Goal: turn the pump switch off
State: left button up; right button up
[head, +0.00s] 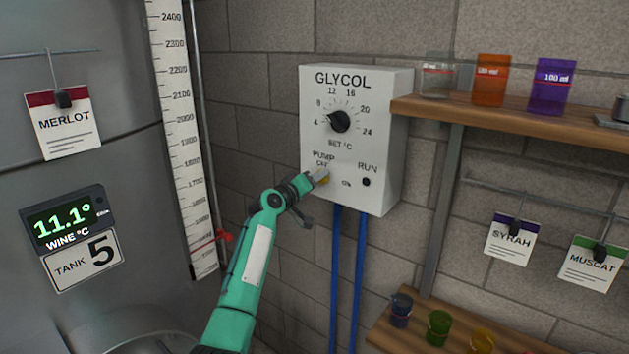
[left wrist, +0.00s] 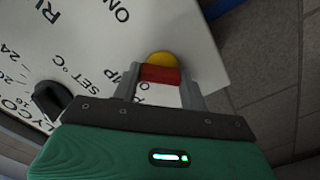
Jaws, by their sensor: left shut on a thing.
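The white GLYCOL box (head: 390,120) hangs on the block wall in the head view. Its pump switch (head: 324,181) is low on the left of the face, mostly hidden by my left gripper (head: 313,180). In the left wrist view the switch (left wrist: 161,75) shows as a red bar with a yellow round part beside it. The fingers of my left gripper (left wrist: 160,85) are either side of the red bar, shut on it. The RUN lamp (head: 366,182) looks dark. The switch's setting is hard to tell. My right gripper is not in view.
A black temperature dial (head: 339,121) sits above the switch. Blue pipes (head: 360,270) run down below the box. A wooden shelf (head: 500,113) with beakers is at right. A steel tank (head: 120,190) with a level scale (head: 185,130) stands at left.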

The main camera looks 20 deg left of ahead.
pick_arm(q)
jog(key=shift+a+n+p, duration=0.1)
jog(key=shift+n+p, duration=1.55)
jog(key=shift+n, duration=2.65)
jog(key=o, duration=1)
